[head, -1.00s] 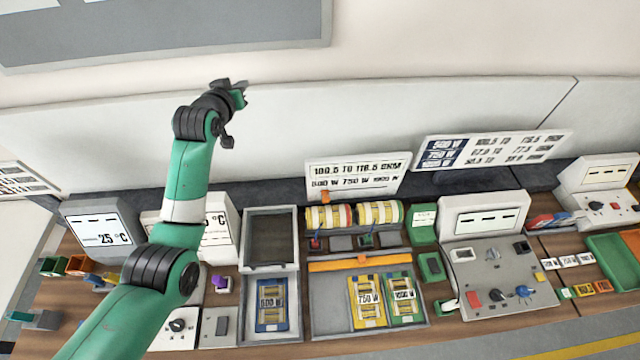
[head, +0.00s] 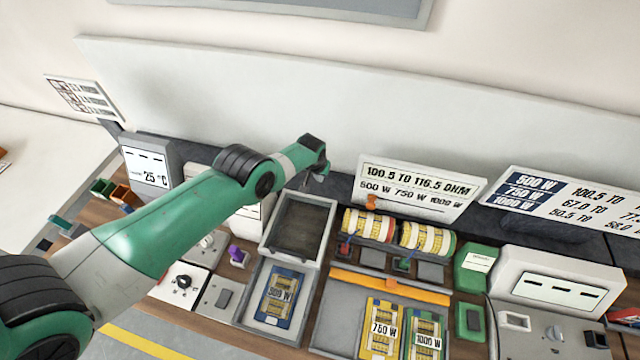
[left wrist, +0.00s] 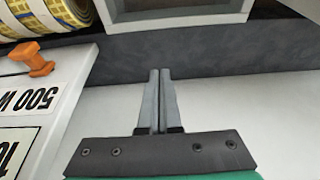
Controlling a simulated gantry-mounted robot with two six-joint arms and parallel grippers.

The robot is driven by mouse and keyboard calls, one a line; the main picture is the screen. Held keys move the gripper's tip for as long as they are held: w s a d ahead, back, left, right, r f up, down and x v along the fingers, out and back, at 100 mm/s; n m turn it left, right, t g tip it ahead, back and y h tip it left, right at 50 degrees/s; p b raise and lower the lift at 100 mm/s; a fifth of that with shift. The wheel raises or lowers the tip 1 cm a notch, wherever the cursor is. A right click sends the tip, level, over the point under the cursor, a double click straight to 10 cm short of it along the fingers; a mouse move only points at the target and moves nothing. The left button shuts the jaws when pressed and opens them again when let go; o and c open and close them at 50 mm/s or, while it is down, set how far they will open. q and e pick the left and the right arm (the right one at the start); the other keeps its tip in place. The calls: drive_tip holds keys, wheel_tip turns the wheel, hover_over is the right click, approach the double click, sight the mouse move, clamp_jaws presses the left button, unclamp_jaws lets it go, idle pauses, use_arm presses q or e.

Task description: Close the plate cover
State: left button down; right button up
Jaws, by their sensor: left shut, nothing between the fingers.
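The plate cover (head: 298,226) is a grey frame with a dark panel. It stands open behind the grey tray (head: 248,310), which holds a blue 500 W plate (head: 278,295). In the left wrist view a pale frame edge, apparently the cover's (left wrist: 176,16), shows at the top. My left gripper (head: 322,176) is behind the cover's far edge, near its top right corner. In the left wrist view its fingers (left wrist: 158,74) are pressed together with nothing between them. It looks apart from the cover. My right gripper is not in view.
A resistance sign (head: 420,188) stands just right of my left gripper, with yellow rolls (head: 428,238) in front of it. A tray with yellow and green plates (head: 380,325) lies right of the cover. A purple-knobbed device (head: 237,255) stands on the left. The white wall panel is behind.

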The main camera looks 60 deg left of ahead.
use_arm(q)
drive_tip(key=b+x, duration=0.8)
drive_tip(key=b, duration=0.4)
drive_tip(key=shift+f, duration=0.35)
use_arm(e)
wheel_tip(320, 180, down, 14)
use_arm(q)
drive_tip(key=p+v, duration=0.2)
drive_tip(key=p, duration=0.1)
drive_tip(key=shift+r+p, duration=0.2)
drive_tip(key=shift+p, duration=0.15)
drive_tip(key=s+d+p, duration=0.1)
drive_tip(key=p, duration=0.2)
drive_tip(key=s+d+f+p, duration=0.1)
drive_tip(key=p, duration=0.2)
drive_tip(key=shift+s+d+f, duration=0.1)
drive_tip(key=shift+s+d, duration=0.05)
drive_tip(key=shift+d, duration=0.15)
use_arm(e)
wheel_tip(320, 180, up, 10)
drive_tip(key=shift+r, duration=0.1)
